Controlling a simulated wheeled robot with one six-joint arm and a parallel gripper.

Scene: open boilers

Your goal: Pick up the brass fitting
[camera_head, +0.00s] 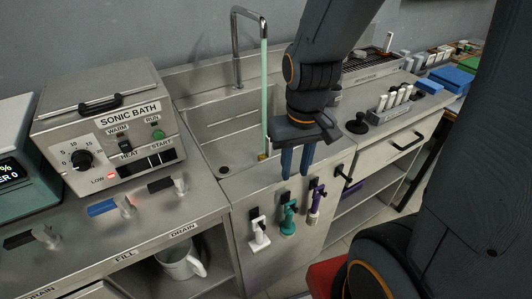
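A small brass-coloured fitting (262,156) shows at the lower end of the pale green hose (265,95), low in the steel sink. My gripper (297,165) hangs to the right of it over the sink's front edge, with two blue fingers pointing down. The fingers stand apart with a gap between them, and nothing shows in the gap. The gripper and the fitting look apart in the picture; the distance in depth is hard to tell.
A sonic bath (104,125) stands left of the sink (215,130). A tall faucet (236,50) rises behind it. White, teal and purple handled tools (288,218) hang on the sink front. A rack of white-topped pieces (392,103) stands right. A mug (180,262) sits below.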

